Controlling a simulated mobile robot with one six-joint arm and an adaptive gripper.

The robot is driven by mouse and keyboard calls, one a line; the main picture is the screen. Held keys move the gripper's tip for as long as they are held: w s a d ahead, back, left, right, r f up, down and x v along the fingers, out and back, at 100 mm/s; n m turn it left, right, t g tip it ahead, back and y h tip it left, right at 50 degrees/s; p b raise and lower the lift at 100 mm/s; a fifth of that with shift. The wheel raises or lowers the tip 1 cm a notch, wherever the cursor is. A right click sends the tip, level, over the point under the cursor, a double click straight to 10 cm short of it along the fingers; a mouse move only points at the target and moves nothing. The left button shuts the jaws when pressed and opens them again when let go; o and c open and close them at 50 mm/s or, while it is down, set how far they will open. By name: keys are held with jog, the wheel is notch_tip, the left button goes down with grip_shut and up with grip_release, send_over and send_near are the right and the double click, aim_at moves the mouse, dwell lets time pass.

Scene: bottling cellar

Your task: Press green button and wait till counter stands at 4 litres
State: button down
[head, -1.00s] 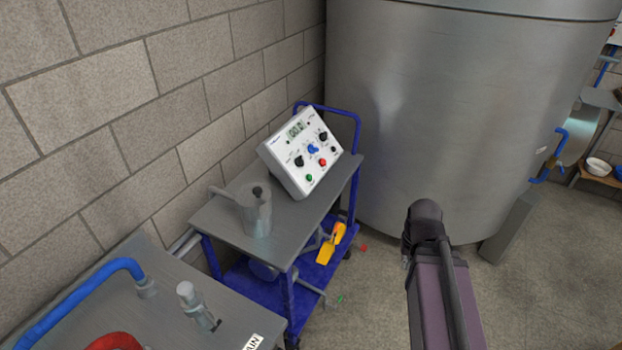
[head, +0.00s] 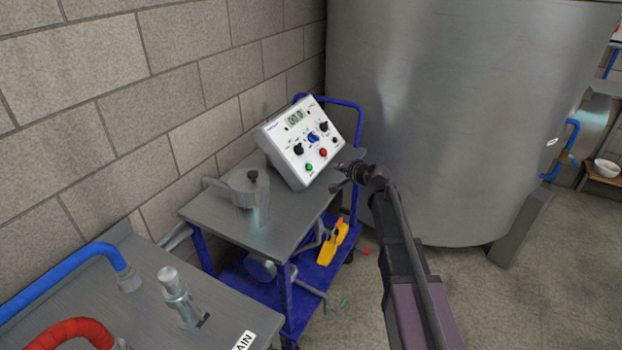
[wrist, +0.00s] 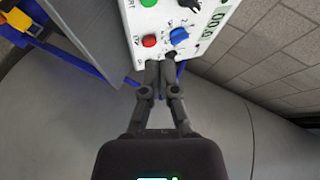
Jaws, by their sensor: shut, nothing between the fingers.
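A white control box (head: 291,163) with a sloped panel stands on the grey top of a blue cart. Its small counter display (head: 295,118) seems to show zeros, though the digits are blurred. The green button (head: 309,167) is at the panel's lower edge, with the red button (head: 323,153) to its right. The green button (wrist: 148,2) also shows at the top edge of the wrist view, near the red button (wrist: 149,41). My gripper (head: 340,175) is shut and empty, just right of the box in the head view. In the wrist view its fingertips overlap the panel's edge; contact cannot be told.
A metal jug (head: 247,192) stands on the cart top (head: 232,232) left of the box. A large steel tank (head: 440,130) rises behind and right. A bench with a blue hose (head: 75,275) and red hose (head: 75,330) is at lower left. A yellow object (head: 332,243) lies on the lower shelf.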

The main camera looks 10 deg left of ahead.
aim_at(310, 163)
jog(key=w+a+m+t+b, duration=0.2)
jog(key=w+m+t, duration=0.1)
jog(key=w, duration=0.3)
jog(key=shift+w+r+m, duration=0.25)
jog(key=shift+w+m, duration=0.05)
jog(key=shift+m, duration=0.1)
jog(key=shift+a+f, duration=0.15)
jog(key=w+a+f+b, duration=0.2)
jog(key=a+f+b, duration=0.3)
jog(key=a+b, duration=0.1)
jog(key=shift+f, duration=0.3)
jog(key=shift+w+a+f+b, duration=0.3)
jog(key=shift+a+f+b, duration=0.3)
jog(key=shift+a, duration=0.05)
dwell(2.9)
dwell(0.3)
jog(key=shift+s+d+r+p, duration=0.2)
jog(key=shift+d+r+p, duration=0.4)
jog(key=shift+d, duration=0.1)
jog(key=shift+d+r, duration=0.1)
